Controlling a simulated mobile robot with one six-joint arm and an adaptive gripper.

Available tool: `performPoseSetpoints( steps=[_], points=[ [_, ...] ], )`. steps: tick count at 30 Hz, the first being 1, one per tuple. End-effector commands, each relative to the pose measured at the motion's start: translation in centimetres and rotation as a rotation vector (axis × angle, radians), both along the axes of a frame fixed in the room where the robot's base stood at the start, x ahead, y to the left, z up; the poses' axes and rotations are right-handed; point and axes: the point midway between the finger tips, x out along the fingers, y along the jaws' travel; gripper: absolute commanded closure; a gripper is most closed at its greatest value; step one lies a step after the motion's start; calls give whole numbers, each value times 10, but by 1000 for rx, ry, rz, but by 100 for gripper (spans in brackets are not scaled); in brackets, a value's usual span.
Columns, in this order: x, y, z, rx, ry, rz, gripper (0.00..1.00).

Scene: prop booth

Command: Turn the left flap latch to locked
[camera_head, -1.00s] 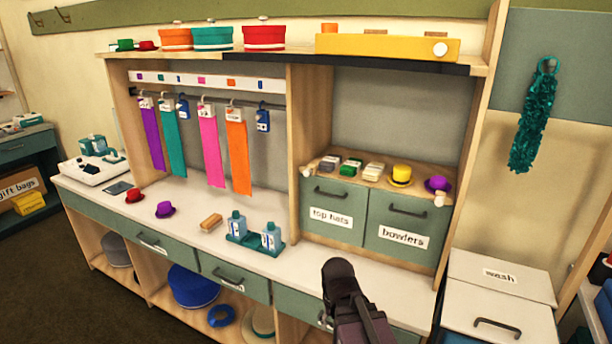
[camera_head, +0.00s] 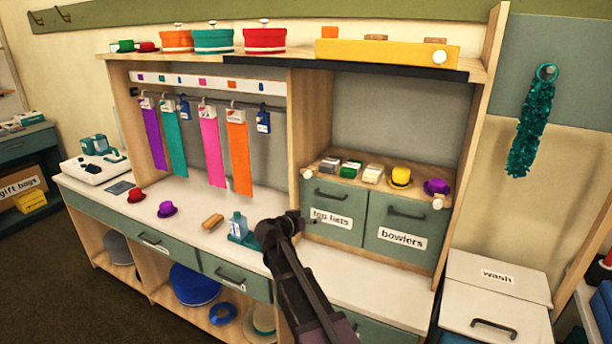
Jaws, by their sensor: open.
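The left flap (camera_head: 333,213) is a grey-green front labelled "top hats", with a dark bar handle (camera_head: 331,194). It looks closed. A small pale knob, seemingly its latch (camera_head: 308,173), sits at its upper left corner; whether it stands locked is too small to tell. My gripper (camera_head: 304,219) is open and dark, in front of the flap's lower left part and below the latch, apart from it in the picture. My arm and gripper hide part of the counter and the teal bottle tray (camera_head: 236,238).
The right flap, "bowlers" (camera_head: 392,240), has a similar pale knob (camera_head: 437,202). Hats and small boxes stand on the ledge above. A blue bottle (camera_head: 238,225) and wooden brush (camera_head: 212,221) are left of my gripper. The counter (camera_head: 370,287) right of my arm is clear.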

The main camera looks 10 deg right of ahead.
Motion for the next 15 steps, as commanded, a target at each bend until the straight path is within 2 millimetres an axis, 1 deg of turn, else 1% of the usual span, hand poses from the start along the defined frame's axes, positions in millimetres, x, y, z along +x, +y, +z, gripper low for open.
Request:
performPoseSetpoints(
  steps=[1,3,6,10,12,15],
  points=[
    [18,13,13,-24,-57,20,27],
    [32,29,28,-49,-135,47,27],
    [49,47,45,-77,-224,86,27],
    [60,65,59,-97,-295,124,27],
    [64,70,63,-102,-317,136,27],
    [65,72,65,-107,-330,142,27]
  ],
)
